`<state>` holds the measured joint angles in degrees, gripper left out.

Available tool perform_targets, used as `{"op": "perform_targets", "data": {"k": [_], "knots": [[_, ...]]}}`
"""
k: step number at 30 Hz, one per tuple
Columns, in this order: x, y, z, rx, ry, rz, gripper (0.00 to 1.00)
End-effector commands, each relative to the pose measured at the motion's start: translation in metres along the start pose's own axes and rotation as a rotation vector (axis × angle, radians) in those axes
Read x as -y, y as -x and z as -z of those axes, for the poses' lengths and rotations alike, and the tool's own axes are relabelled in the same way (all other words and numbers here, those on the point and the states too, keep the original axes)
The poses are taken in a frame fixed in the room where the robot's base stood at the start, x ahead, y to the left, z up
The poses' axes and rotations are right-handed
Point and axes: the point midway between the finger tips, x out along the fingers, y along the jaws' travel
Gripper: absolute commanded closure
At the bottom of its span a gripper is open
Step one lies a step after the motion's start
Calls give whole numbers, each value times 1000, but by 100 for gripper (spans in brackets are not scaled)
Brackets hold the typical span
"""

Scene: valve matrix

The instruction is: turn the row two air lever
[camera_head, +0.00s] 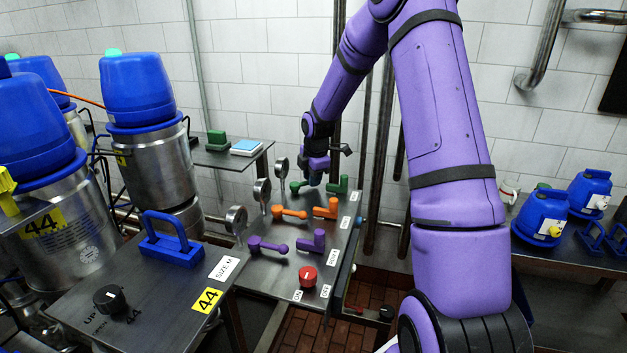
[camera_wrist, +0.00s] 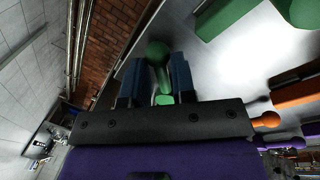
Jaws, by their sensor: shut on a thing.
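The valve panel (camera_head: 285,265) carries rows of purple, orange and green levers. My gripper (camera_head: 314,180) is at the far, green row. In the wrist view its two blue-grey fingers (camera_wrist: 154,78) are shut on a green ball-ended lever (camera_wrist: 157,54), one finger on each side. This green lever (camera_head: 296,187) is partly hidden by the gripper in the head view. The orange ball-ended lever (camera_head: 290,214) and the purple ball-ended lever (camera_head: 268,245) stand nearer, apart from the gripper. I cannot read which row or lever the small labels name.
Thicker handles stand right of the levers: green (camera_head: 338,184), orange (camera_head: 327,208), purple (camera_head: 313,242). Round gauges (camera_head: 262,191) line the panel's left edge. A red knob (camera_head: 308,277) is at the front. Vertical pipes (camera_head: 378,150) stand behind, right of the panel.

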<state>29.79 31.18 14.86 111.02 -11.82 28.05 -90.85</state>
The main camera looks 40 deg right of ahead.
Motion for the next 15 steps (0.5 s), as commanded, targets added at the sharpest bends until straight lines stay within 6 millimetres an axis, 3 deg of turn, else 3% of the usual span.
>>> {"op": "perform_targets", "data": {"k": [15], "knots": [[-24, -4, 2, -79, 399, -4, 100]]}}
